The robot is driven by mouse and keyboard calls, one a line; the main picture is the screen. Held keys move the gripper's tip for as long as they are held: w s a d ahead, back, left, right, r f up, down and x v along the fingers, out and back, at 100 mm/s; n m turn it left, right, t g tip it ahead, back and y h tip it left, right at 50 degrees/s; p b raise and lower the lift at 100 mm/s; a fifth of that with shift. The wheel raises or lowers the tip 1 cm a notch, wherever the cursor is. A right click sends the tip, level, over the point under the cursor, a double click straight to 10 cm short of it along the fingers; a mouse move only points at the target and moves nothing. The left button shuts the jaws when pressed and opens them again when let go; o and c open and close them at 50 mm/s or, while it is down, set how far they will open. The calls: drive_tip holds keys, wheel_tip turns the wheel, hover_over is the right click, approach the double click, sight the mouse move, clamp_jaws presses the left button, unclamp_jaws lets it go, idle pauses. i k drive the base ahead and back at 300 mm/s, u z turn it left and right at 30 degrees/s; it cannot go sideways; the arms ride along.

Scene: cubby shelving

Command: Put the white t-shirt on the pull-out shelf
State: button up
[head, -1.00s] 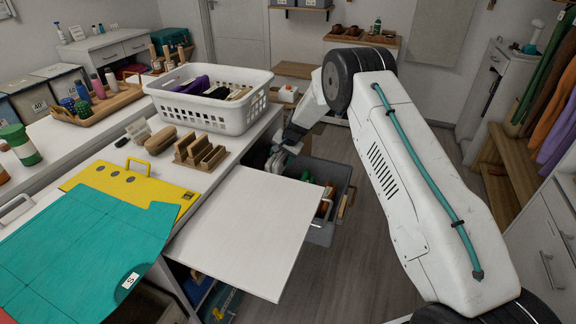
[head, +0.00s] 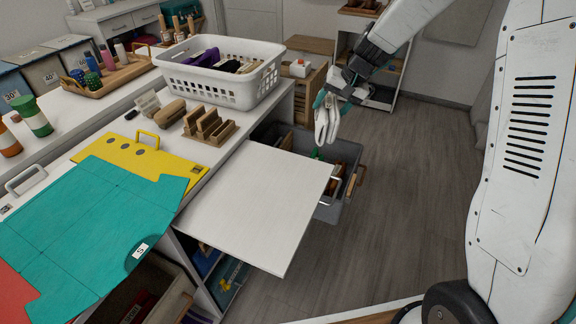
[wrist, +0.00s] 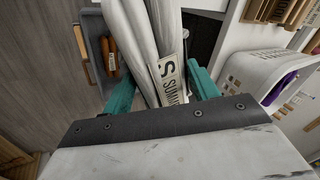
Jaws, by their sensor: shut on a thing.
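My gripper (head: 331,98) is shut on a white t-shirt (head: 326,122), which hangs bunched below the fingers. In the wrist view the white t-shirt (wrist: 138,40) runs between the two teal fingers of my gripper (wrist: 160,92), with a tag reading "S" beside it. The pull-out shelf (head: 255,203) is a bare white board extended from the counter. The t-shirt is beyond the shelf's far right corner, above the grey bin, and looks clear of the board.
A grey bin (head: 327,213) with several items stands behind the shelf. A white laundry basket (head: 232,92) is on the counter. Wooden holder blocks (head: 208,125), a yellow template (head: 130,160) and a teal template (head: 95,222) lie there too. Floor at right is clear.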

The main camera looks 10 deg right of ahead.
sight(254, 211)
drive_tip(key=z, duration=1.25)
drive_tip(key=k, duration=0.9)
drive_tip(key=u, duration=1.45)
drive_tip(key=i, duration=0.3)
drive_tip(key=z, duration=0.1)
